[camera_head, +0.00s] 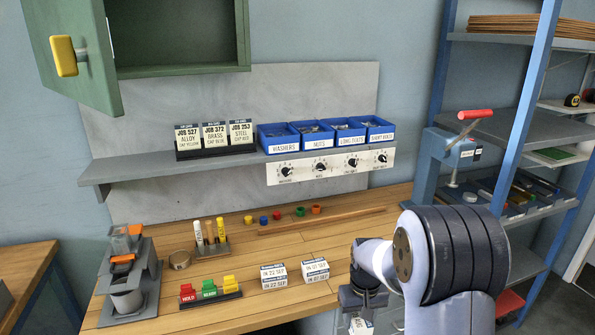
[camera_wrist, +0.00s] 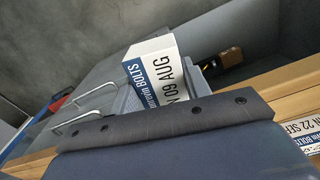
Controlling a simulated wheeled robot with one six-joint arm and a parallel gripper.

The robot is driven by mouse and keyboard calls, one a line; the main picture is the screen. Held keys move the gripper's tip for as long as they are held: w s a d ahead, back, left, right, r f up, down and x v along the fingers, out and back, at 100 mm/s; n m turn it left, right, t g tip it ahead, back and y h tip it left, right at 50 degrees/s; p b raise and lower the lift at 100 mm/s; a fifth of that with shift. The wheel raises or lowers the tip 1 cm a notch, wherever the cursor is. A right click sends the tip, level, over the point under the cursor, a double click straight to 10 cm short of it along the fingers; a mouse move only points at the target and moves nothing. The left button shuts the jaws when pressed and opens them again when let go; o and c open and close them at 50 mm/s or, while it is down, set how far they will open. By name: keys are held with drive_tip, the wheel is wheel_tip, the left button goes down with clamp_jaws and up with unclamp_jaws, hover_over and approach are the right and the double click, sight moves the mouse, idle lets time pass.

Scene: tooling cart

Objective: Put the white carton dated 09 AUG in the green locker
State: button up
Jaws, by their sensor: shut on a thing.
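The white carton dated 09 AUG (camera_wrist: 158,68) has a blue band reading BOLTS and is held tilted in the wrist view. My gripper (camera_wrist: 168,92) is shut on it, with a grey finger on either side. In the head view my gripper (camera_head: 362,302) is low at the front edge of the bench, and part of the carton (camera_head: 361,326) shows beneath it. The green locker (camera_head: 180,72) is on the wall at upper left. Its door (camera_head: 78,50), with a yellow handle, stands open to the left. Its visible interior looks empty.
Two white cartons, dated 22 SEP (camera_head: 273,276) and 07 SEP (camera_head: 315,270), stand on the bench (camera_head: 235,262). A grey shelf (camera_head: 135,168) with job cards and blue bins (camera_head: 279,138) is below the locker. A blue rack (camera_head: 510,120) stands at right.

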drive_tip(key=shift+w+f+m, duration=0.25)
drive_tip(key=shift+f+m, duration=0.2)
drive_tip(key=shift+m, duration=0.15)
drive_tip(key=s+f, duration=0.4)
drive_tip(key=f, duration=0.1)
drive_tip(key=shift+s+f, duration=0.15)
drive_tip(key=shift+f, duration=0.15)
drive_tip(key=shift+d, duration=0.1)
